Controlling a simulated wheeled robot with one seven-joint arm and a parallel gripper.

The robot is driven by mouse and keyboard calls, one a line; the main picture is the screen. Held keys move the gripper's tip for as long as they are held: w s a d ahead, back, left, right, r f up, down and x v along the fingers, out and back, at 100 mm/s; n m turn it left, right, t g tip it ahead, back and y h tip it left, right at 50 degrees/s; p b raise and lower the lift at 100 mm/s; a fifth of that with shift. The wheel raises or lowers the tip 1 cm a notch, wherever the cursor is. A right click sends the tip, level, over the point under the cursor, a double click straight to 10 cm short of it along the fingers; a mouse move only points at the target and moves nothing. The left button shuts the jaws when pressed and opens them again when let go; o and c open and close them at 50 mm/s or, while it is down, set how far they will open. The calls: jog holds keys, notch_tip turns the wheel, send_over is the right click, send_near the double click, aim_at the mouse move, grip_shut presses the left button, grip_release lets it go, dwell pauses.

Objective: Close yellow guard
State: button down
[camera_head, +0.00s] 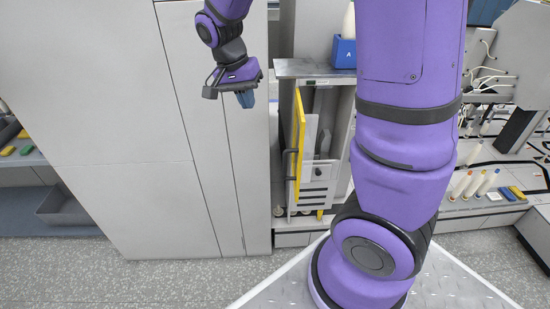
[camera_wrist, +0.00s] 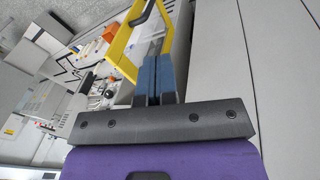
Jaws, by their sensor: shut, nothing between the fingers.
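The yellow guard (camera_head: 299,140) stands upright in the head view, seen nearly edge-on. It stands out from the front of a grey machine cabinet, so it looks open. A dark handle (camera_head: 290,163) is on its left face. In the wrist view the guard's yellow frame (camera_wrist: 119,46) and black handle (camera_wrist: 142,12) are just beyond my fingers. My gripper (camera_head: 246,99) is shut and empty, left of the guard's top and a little higher in the head view. Its blue fingertips (camera_wrist: 155,62) overlap the frame in the wrist view; I cannot tell whether they touch it.
A tall grey cabinet (camera_head: 110,120) stands left, close behind my gripper. A blue bin (camera_head: 344,52) marked A sits on the machine's top (camera_head: 300,68). Several bobbins (camera_head: 473,184) stand at the right. My arm hides part of the machine. The speckled floor (camera_head: 180,280) in front is clear.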

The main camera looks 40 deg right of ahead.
jog(key=w+d+f+m+g+h, duration=0.1)
jog(key=w+f+m+h, duration=0.15)
jog(key=f, duration=0.45)
jog(key=w+d+f+m+g+h, duration=0.1)
jog(key=w+f+m+g, duration=0.1)
jog(key=w+f, duration=0.35)
jog(key=s+d+f, duration=0.6)
jog(key=s+f, duration=0.3)
jog(key=f, duration=0.1)
jog(key=shift+d, duration=0.15)
